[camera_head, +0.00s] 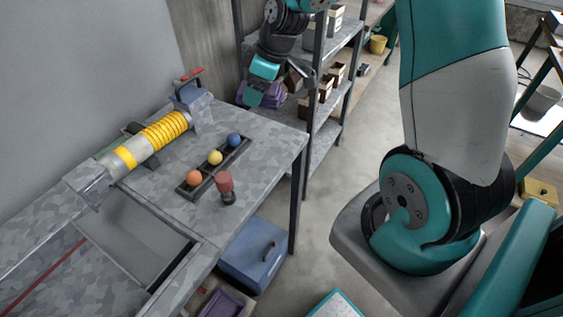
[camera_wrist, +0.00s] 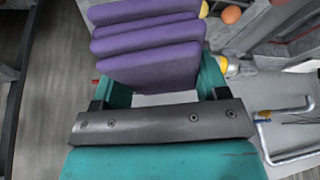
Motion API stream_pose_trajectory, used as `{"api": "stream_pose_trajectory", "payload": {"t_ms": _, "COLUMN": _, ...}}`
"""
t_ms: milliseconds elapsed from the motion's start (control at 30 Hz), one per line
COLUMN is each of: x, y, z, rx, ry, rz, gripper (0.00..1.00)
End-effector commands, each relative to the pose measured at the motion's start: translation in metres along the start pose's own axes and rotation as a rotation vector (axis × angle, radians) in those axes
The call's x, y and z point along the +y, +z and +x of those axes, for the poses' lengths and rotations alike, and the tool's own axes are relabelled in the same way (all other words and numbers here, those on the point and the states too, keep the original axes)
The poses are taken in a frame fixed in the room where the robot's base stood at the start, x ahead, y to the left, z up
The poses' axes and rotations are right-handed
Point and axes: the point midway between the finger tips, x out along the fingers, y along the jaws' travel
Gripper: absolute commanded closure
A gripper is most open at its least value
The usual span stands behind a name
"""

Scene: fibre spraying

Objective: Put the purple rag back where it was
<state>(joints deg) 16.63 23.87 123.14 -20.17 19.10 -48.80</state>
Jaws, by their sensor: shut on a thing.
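The purple rag is a folded, layered bundle. In the wrist view the purple rag (camera_wrist: 150,48) sits between the two teal fingers of my gripper (camera_wrist: 158,85), which is shut on it. In the head view my gripper (camera_head: 265,88) is at the top middle, beyond the far edge of the workbench and beside the shelf rack. The rag (camera_head: 272,95) shows there partly behind the gripper and beside dark arm parts. I cannot tell whether the rag touches any surface.
The grey workbench (camera_head: 262,140) holds a yellow-ringed cylinder (camera_head: 150,140), a dark tray (camera_head: 187,190) with orange, yellow and blue balls, and a red-topped object (camera_head: 226,188). A metal shelf rack (camera_head: 325,128) with small boxes stands behind. A blue box (camera_head: 254,258) sits under the bench. Open floor lies right of the rack.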

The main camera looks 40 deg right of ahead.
Motion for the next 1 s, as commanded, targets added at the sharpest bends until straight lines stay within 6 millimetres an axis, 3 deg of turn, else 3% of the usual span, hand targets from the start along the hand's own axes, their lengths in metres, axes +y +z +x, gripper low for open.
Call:
{"api": "stream_pose_trajectory", "payload": {"t_ms": 233, "x": 0.010, "y": 0.017, "z": -0.034, "rx": 0.000, "ry": -0.135, "rz": -0.331, "gripper": 0.55}}
{"api": "stream_pose_trajectory", "payload": {"t_ms": 367, "x": 0.009, "y": 0.023, "z": -0.033, "rx": -0.002, "ry": -0.165, "rz": -0.382, "gripper": 0.55}}
{"api": "stream_pose_trajectory", "payload": {"t_ms": 800, "x": 0.007, "y": 0.069, "z": 0.074, "rx": -0.005, "ry": -0.170, "rz": -0.380, "gripper": 0.55}}
{"api": "stream_pose_trajectory", "payload": {"t_ms": 1000, "x": 0.008, "y": 0.080, "z": 0.102, "rx": -0.003, "ry": -0.165, "rz": -0.382, "gripper": 0.55}}
